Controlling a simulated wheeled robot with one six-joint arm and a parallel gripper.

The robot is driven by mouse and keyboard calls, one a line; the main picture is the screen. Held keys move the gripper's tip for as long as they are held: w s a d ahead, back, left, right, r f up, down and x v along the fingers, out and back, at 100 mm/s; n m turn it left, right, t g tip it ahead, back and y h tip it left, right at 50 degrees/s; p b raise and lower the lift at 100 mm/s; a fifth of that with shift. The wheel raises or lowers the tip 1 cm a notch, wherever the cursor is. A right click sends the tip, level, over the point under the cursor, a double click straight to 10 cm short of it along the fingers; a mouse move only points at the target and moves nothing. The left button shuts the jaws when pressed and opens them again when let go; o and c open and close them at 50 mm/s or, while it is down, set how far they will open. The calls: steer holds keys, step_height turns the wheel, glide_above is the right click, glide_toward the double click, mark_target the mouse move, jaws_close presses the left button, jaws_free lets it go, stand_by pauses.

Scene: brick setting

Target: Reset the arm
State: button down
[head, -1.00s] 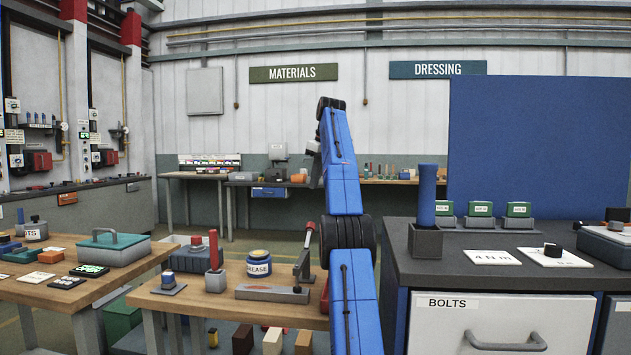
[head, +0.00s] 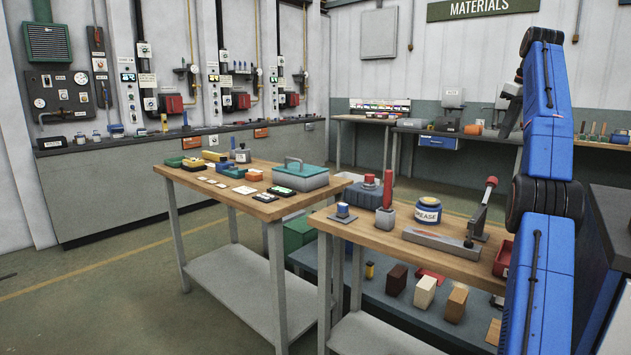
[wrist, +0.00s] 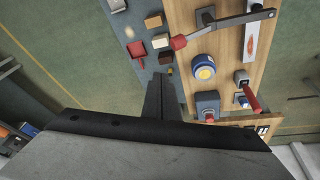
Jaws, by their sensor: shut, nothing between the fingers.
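My blue arm stands raised at the right of the head view. My gripper (head: 508,112) shows there as a dark shape on the left side of the upper arm, partly hidden by it. In the wrist view my gripper (wrist: 161,78) is shut, its dark fingers together with nothing between them. It hangs above the strip between the wooden bench (wrist: 188,20) and the lower platform, touching nothing that I can see.
The near wooden bench (head: 345,232) bears a grease tub (head: 428,208), a red-handled post (head: 387,190) and a lever tool (head: 478,215). Another bench (head: 225,195) holds a teal-lidded box (head: 300,175). Blocks lie on a low platform (head: 375,305). Floor (head: 110,310) at left is clear.

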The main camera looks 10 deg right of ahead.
steer(key=s+a+r+m, duration=0.1)
steer(key=a+r, duration=0.2)
steer(key=a, duration=1.3)
steer(key=s+a+f+m, duration=0.1)
steer(key=s+a+f, duration=0.2)
steer(key=s+a, duration=0.35)
steer(key=s+a+f, duration=0.3)
steer(key=a, duration=0.6)
steer(key=s+a+f, duration=1.1)
steer(key=s+f, duration=0.3)
steer(key=s, duration=0.1)
steer(key=s+a+f, duration=0.2)
steer(key=s+f, duration=0.6)
steer(key=f, duration=0.2)
steer(key=s+a+f+t, duration=0.1)
steer(key=s+a+f, duration=0.2)
steer(key=s+f, duration=0.5)
step_height(320, 180, down, 2)
steer(key=shift+a+f+m, duration=0.1)
steer(key=shift+a+m, duration=0.05)
steer(key=shift+m, duration=0.25)
